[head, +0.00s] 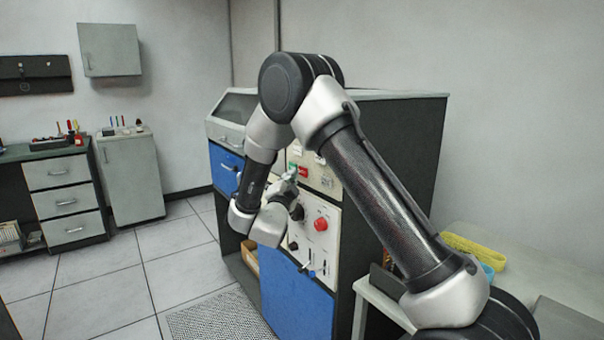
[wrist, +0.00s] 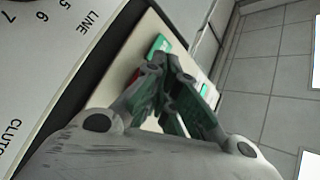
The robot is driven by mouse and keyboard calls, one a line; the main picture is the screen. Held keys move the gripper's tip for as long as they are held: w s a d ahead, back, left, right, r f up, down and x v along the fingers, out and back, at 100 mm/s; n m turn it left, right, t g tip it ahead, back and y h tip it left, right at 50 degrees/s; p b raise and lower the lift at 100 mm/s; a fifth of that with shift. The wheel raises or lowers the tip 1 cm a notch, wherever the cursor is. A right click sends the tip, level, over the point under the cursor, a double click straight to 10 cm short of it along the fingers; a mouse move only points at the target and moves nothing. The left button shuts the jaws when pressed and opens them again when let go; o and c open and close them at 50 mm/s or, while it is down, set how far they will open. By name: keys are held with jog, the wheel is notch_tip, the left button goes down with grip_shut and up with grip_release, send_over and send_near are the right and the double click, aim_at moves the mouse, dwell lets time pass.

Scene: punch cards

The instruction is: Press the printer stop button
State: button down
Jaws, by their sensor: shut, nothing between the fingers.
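A cream control panel (head: 318,178) on the machine carries a small green button (head: 292,167) and a red rectangular button (head: 303,171) side by side. A larger round red button (head: 320,224) sits on the lower white panel. I cannot read which is the printer stop button. My gripper (head: 291,176) is shut and empty, with its fingertips close to the small buttons. I cannot tell whether they touch. In the wrist view, my gripper's fingers (wrist: 173,66) point at the panel, beside a green button (wrist: 158,46). A bit of red (wrist: 135,76) shows behind the fingers, mostly hidden.
A lever (head: 303,266) and a dark knob (head: 297,212) are on the lower panel. Blue doors (head: 293,300) are below. A side table (head: 462,236) with a yellow tray (head: 474,249) stands at the right. The tiled floor (head: 140,265) at left is clear.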

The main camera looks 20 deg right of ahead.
jog(key=shift+s+a, duration=0.25)
jog(key=shift+a, duration=0.55)
jog(key=shift+s+a, duration=0.25)
jog(key=shift+a, duration=0.5)
jog(key=shift+s+a, duration=0.25)
jog(key=shift+a, duration=0.55)
jog(key=s+a+f+n+g+y, duration=0.1)
jog(key=a+f+n+g+y, duration=0.2)
jog(key=a+f+n+y, duration=0.35)
jog(key=s+a+f+n+g+y, duration=0.1)
jog(key=a+f+n+g+y, duration=0.25)
jog(key=f, duration=0.55)
jog(key=s+d+r+n+g+y, duration=0.1)
jog(key=s+d+n+g+y, duration=0.1)
jog(key=s+n+g, duration=0.45)
jog(key=s+d+r, duration=0.7)
jog(key=s+d, duration=0.1)
jog(key=s, duration=0.3)
jog(key=s+d+r+h, duration=0.1)
jog(key=s+d+r, duration=0.6)
jog(key=s, duration=0.5)
jog(key=s+d+r+h, duration=0.1)
jog(key=s+d+r, duration=0.6)
jog(key=s+d, duration=0.3)
jog(key=shift+s+n+g, duration=0.35)
jog(key=shift+s+g, duration=0.05)
jog(key=shift+s, duration=0.7)
